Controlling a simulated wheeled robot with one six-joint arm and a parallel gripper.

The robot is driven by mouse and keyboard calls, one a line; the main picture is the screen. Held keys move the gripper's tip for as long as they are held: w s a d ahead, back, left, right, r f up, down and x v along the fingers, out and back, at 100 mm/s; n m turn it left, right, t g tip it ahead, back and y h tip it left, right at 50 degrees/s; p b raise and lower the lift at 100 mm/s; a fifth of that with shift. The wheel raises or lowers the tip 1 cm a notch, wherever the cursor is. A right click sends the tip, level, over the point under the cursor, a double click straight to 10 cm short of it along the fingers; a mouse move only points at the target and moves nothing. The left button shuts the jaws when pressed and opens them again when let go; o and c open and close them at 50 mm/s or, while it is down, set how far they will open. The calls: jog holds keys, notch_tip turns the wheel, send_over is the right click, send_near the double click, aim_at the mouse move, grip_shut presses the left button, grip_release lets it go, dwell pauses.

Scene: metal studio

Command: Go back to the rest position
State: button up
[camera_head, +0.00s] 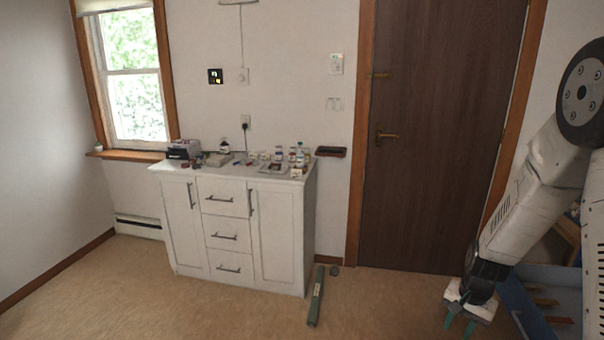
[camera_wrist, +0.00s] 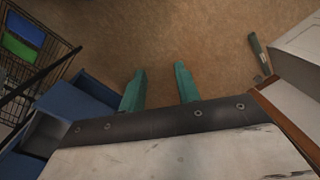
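My gripper (camera_head: 460,322) hangs at the lower right of the head view, pointing down over the floor. In the wrist view its two green fingers (camera_wrist: 160,86) stand apart with bare floor between them. It is open and holds nothing. My arm comes down from the right edge of the head view.
A white cabinet (camera_head: 282,235) with bottles and small items on top stands against the back wall. A green tube (camera_head: 316,297) lies on the floor beside it. A brown door (camera_head: 440,130) is behind. A blue container (camera_head: 520,300) is close to my gripper. The floor at front left is clear.

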jog(key=s+a+r+n, duration=0.4)
jog(key=s+a+r, duration=0.2)
jog(key=s+r, duration=0.7)
jog(key=s+a+r+n+t, duration=0.1)
jog(key=s+a+r+n, duration=0.3)
jog(key=s+r, duration=0.9)
jog(key=a+r, duration=0.3)
jog(key=shift+s+a+n+h, duration=0.2)
jog(key=shift+a+n+h, duration=0.1)
jog(key=shift+n, duration=0.1)
jog(key=shift+d+r, duration=0.1)
